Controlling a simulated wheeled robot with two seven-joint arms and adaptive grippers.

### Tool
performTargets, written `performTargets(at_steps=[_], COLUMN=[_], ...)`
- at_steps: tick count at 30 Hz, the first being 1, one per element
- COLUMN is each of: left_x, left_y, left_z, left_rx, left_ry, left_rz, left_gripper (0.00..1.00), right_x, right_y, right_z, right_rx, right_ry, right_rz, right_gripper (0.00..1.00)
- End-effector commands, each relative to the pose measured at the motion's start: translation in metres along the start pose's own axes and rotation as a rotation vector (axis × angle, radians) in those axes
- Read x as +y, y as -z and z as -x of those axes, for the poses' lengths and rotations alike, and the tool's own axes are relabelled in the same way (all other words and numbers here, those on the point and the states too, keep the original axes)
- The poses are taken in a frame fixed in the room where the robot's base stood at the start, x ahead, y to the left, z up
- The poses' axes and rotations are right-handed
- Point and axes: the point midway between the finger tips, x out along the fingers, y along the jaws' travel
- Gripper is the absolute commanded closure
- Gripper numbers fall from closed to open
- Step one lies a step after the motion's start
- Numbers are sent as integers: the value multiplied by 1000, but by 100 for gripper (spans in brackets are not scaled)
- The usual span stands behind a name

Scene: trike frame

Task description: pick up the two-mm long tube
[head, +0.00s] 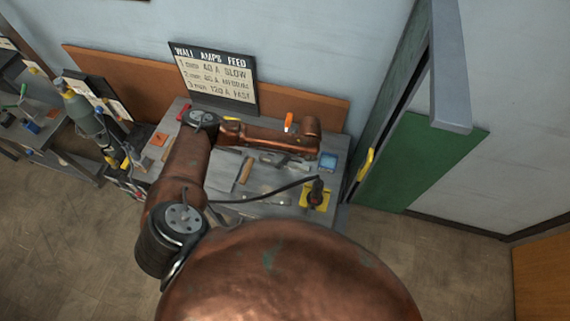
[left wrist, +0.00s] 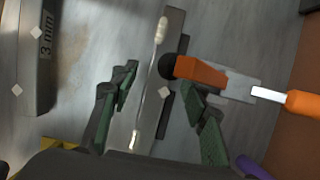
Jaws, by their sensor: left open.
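My left gripper (left wrist: 157,80) has dark green fingers, spread apart and empty in the left wrist view. A long dark grey metal piece with a pale diamond mark (left wrist: 165,92) runs lengthwise between and below the fingers. No thickness label shows on it, so I cannot tell whether it is the two-mm tube. A wider grey piece marked "3 mm" (left wrist: 42,55) lies to the left, outside the fingers. In the head view my left arm reaches over the grey workbench (head: 232,205), and its fingers are hard to make out. My right gripper is not seen.
An orange-bodied tool with a black knob (left wrist: 200,74) lies close by the right finger. A thin rod with pale ends (left wrist: 148,85) lies between the fingers. An orange-handled tool (left wrist: 300,102) is farther right. A black object on a yellow base (head: 317,196) stands at the bench's right.

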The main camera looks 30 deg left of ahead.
Motion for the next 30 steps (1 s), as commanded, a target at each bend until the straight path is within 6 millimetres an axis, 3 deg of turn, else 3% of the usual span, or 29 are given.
performTargets(at_steps=[6,14,30], left_x=[1,0,0], left_y=[1,2,2], left_z=[-26,-28,-27], left_rx=[-1,0,0], left_ry=[1,2,2], left_rz=[-1,-2,-3], left_gripper=[58,58,95], right_x=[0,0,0], right_y=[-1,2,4], right_z=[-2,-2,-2], right_rx=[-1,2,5], right_ry=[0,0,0], right_rz=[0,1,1], right_gripper=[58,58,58])
